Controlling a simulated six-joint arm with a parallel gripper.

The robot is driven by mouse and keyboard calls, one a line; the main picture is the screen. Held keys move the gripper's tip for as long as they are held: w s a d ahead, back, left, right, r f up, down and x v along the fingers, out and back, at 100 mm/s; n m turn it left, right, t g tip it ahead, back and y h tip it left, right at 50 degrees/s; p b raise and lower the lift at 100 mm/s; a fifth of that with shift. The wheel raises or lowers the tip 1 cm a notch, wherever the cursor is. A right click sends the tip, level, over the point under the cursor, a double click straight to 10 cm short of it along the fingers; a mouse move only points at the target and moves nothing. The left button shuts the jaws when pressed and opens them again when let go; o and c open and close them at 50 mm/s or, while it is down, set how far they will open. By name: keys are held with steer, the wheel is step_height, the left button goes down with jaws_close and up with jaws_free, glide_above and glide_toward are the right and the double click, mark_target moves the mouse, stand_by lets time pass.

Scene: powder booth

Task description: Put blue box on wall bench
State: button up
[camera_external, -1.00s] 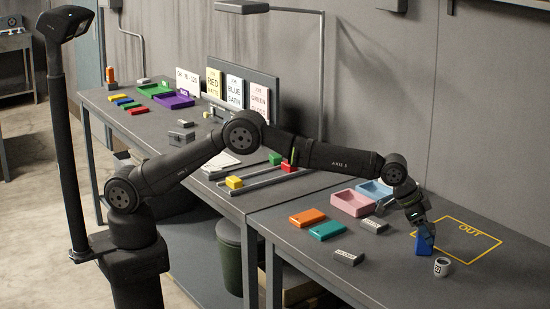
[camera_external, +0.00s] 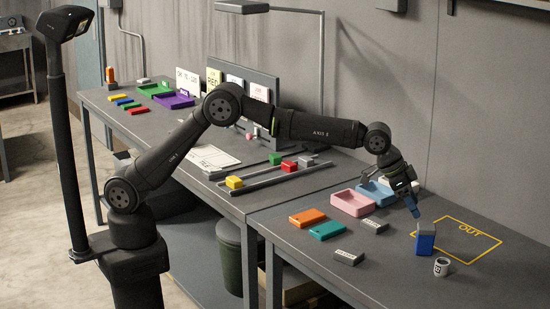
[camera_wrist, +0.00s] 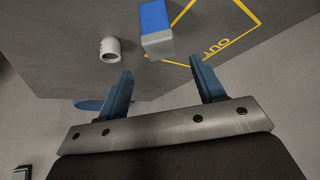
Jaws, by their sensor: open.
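The blue box (camera_external: 425,244), with a grey upper face, stands upright on the right-hand bench (camera_external: 300,274) along the wall. It sits at the left edge of the yellow OUT outline. My gripper (camera_external: 416,212) is open and empty, above and slightly left of the box and apart from it.
A white cup (camera_external: 441,267) stands just right of and in front of the box. The inside of the OUT outline (camera_external: 470,238) looks clear.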

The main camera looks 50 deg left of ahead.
steer(key=shift+o, duration=0.4)
steer(key=shift+v, duration=1.3)
steer(key=t+h, duration=0.6)
glide_toward(427, 226)
steer(key=x, duration=0.7)
steer(key=f+x, duration=0.1)
steer(key=x, duration=0.2)
steer(key=c, duration=1.2)
